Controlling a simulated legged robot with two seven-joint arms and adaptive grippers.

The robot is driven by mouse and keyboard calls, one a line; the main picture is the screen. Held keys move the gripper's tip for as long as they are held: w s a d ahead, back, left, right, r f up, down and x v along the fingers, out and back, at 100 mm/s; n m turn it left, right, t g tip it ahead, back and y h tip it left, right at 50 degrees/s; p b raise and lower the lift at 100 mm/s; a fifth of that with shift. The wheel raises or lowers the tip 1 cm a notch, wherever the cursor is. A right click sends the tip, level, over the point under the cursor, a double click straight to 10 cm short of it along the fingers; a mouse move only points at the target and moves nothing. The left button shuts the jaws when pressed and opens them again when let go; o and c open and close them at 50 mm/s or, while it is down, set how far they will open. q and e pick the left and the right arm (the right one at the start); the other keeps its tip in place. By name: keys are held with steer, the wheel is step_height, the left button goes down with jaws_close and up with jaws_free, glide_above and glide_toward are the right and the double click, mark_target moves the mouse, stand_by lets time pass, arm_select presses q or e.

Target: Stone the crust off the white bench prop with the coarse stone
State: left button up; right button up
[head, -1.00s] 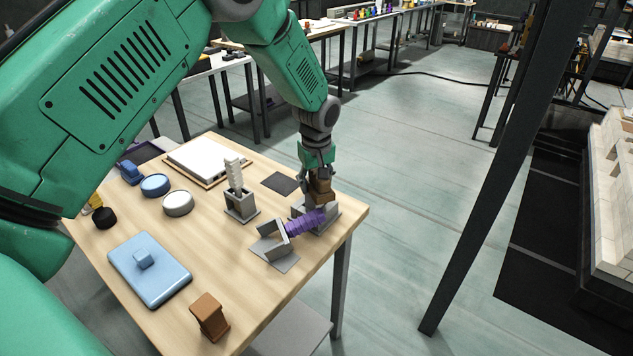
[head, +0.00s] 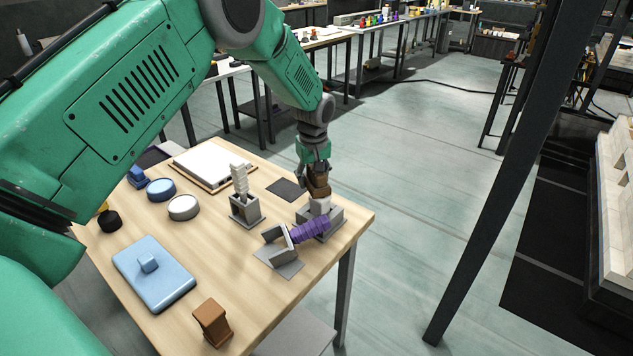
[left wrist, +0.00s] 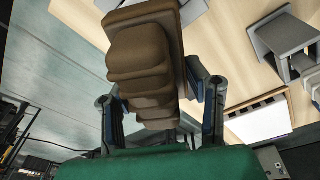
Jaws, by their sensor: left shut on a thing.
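My left gripper (head: 315,172) is shut on a brown stepped block (head: 318,187), seemingly the coarse stone; the block also fills the middle of the left wrist view (left wrist: 140,62). Right below it, a short white piece (head: 320,207) stands in a grey holder (head: 333,216) near the table's right corner. I cannot tell whether block and piece touch. A taller, ribbed off-white post (head: 240,180) stands upright in another grey holder (head: 247,213) to the left. I cannot tell which white one is the bench prop, and crust is too small to make out. My right gripper is not in view.
A purple ribbed prop (head: 309,230) leans from a grey cradle (head: 279,252) close to the holder. An orange-brown block (head: 212,322), a blue lidded slab (head: 152,274), round tubs (head: 183,207), a white board (head: 213,166) and a dark mat (head: 286,190) share the table.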

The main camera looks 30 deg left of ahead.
mark_target(321, 188)
arm_select(q)
steer(key=shift+d, duration=0.1)
stand_by(0.4)
steer(key=shift+s+d+p, duration=0.5)
steer(key=shift+s+d, duration=0.1)
steer(key=shift+d, duration=0.2)
steer(key=shift+s+d+r+p, duration=0.25)
steer(key=shift+s+d+p, duration=0.4)
steer(key=shift+d+p, duration=0.2)
steer(key=shift+s+d, duration=0.25)
steer(key=shift+d, duration=0.2)
steer(key=shift+f, duration=0.55)
steer(key=shift+w+a, duration=0.55)
steer(key=shift+a, duration=0.25)
